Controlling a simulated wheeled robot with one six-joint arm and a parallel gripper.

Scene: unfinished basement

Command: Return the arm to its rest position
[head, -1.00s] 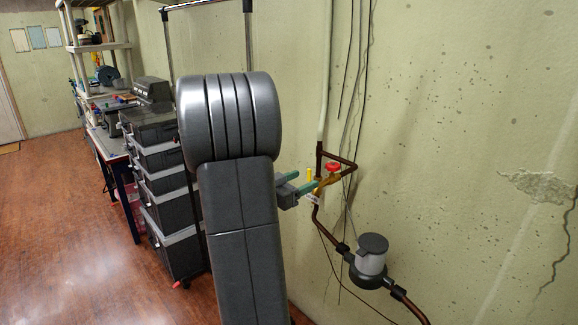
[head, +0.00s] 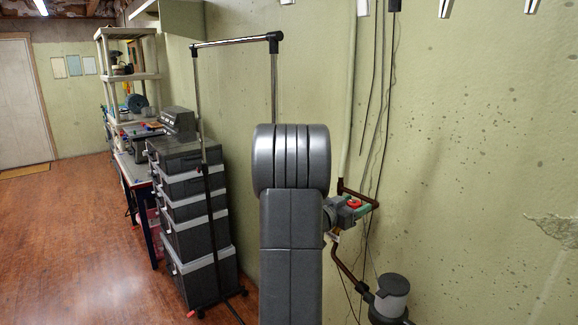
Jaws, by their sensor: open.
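My arm rises in the lower middle of the head view, with its grey elbow on top. My gripper (head: 357,209) shows just right of the arm, its green fingertips near the red valve handle (head: 354,203) on the wall pipe. The gripper is open and looks empty. It partly overlaps the valve in the picture, and I cannot tell whether it touches it. The rest of my arm hides the gripper's back part.
A stack of grey drawers (head: 196,222), a garment rack (head: 236,42) and a shelf (head: 128,77) stand left along the wall. The wooden floor (head: 75,235) at left is clear.

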